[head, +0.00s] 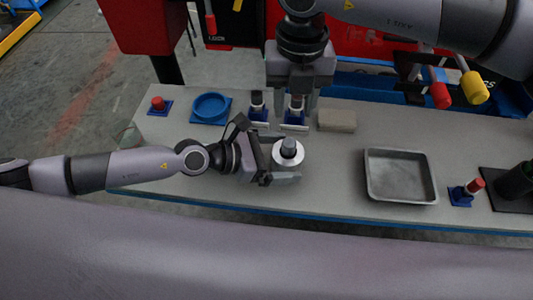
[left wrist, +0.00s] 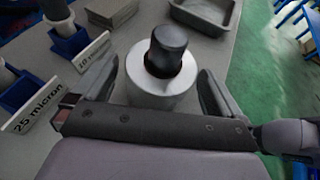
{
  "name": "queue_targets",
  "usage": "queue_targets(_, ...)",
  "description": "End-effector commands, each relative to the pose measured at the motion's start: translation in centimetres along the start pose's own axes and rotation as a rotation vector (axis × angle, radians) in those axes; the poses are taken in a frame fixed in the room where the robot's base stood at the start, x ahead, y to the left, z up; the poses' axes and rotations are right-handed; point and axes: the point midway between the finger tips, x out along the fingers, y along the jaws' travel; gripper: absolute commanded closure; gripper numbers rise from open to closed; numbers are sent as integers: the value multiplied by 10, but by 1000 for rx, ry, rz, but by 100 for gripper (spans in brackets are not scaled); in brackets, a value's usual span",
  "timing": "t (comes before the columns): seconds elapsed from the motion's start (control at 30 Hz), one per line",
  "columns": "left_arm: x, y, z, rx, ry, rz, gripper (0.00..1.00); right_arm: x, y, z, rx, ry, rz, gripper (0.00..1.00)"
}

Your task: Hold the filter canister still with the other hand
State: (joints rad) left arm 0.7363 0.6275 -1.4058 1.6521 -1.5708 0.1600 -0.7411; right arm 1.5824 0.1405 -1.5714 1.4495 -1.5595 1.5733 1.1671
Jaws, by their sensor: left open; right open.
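The filter canister (head: 288,158), a pale grey cylinder with a dark cap, stands upright on the bench. My left gripper (head: 284,160) is low at the canister, its open fingers on either side. In the left wrist view the canister (left wrist: 158,92) stands between the two fingers (left wrist: 156,78), with a gap visible at the left finger; contact at the right finger I cannot tell.
White labels stand before the holders; the left wrist view shows "25 micron" (left wrist: 31,108) and a second label (left wrist: 91,52). A beige block (head: 337,120) and a metal tray (head: 400,190) lie to the right. A blue round dish (head: 210,107) and red-topped item (head: 158,103) are left.

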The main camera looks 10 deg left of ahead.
Motion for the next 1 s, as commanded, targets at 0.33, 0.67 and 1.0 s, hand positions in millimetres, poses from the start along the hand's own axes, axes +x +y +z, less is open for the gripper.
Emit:
queue_targets(0.33,18,0,0,-1,0,1,0,0,0,0,0,0,0,57)
queue_targets(0.67,18,0,0,-1,0,1,46,0,0,0,0,0,0,57)
queue_targets(1.0,18,0,0,-1,0,1,73,0,0,0,0,0,0,57)
